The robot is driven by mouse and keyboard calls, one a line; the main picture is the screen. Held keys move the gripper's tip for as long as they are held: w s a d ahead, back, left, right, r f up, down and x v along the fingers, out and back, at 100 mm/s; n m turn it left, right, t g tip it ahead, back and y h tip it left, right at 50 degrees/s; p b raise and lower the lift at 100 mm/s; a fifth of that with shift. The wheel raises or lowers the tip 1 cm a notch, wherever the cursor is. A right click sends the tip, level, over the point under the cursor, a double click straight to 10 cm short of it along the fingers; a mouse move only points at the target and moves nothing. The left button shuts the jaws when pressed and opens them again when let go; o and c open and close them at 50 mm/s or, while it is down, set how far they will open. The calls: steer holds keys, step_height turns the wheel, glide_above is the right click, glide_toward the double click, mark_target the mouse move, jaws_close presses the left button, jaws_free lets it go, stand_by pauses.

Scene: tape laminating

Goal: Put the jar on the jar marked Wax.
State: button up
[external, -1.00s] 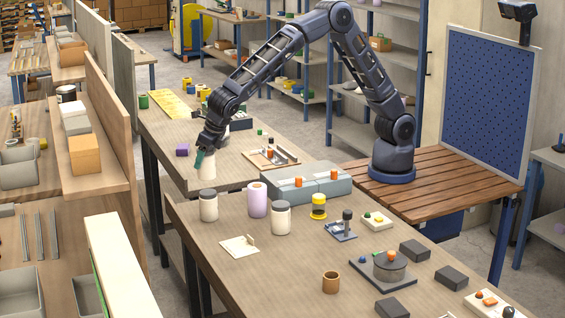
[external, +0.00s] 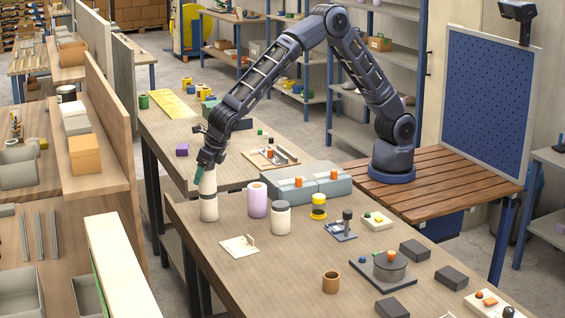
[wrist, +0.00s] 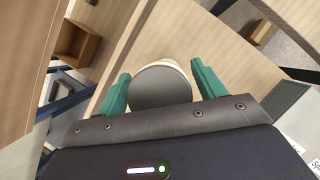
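A cream jar (external: 208,182) is between the green fingers of my gripper (external: 203,172), upright in line above a standing cream jar (external: 209,209) at the near table's left end. I cannot tell whether the two jars touch or a thin gap remains. In the wrist view the held jar's grey top (wrist: 160,88) fills the space between the fingertips (wrist: 161,72), which look closed on its sides. The lower jar is hidden there. Another cream jar with a grey lid (external: 281,218) stands to the right. No label is readable, so the Wax mark cannot be confirmed.
A lilac roll-shaped object (external: 257,200) stands between the jars. A grey case (external: 310,184) lies behind it. A small pale board (external: 240,246) lies in front. A brown cup (external: 330,282) and dark blocks stand farther right. The table's left edge is close.

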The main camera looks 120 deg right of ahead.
steer(key=shift+r, duration=0.1)
steer(key=v, duration=1.2)
steer(key=s+d+r+m, duration=0.4)
steer(key=s+r+m, duration=0.4)
steer(key=s, duration=0.5)
steer(key=s+d+r+m+y, duration=0.1)
steer(key=s+d+r+m, duration=0.15)
steer(key=s+m, duration=0.75)
steer(key=s+d+r+m+y, duration=0.1)
steer(key=s+d+r+m, duration=0.15)
steer(key=s, duration=1.45)
steer(key=s+f+m, duration=0.2)
steer(key=s+m, duration=0.1)
steer(key=s, duration=0.3)
steer(key=s+f+m+t+y, duration=0.1)
steer(key=s+f+m, duration=0.1)
steer(key=s, duration=0.4)
steer(key=shift+s+m, duration=0.3)
steer(key=shift+m, duration=0.45)
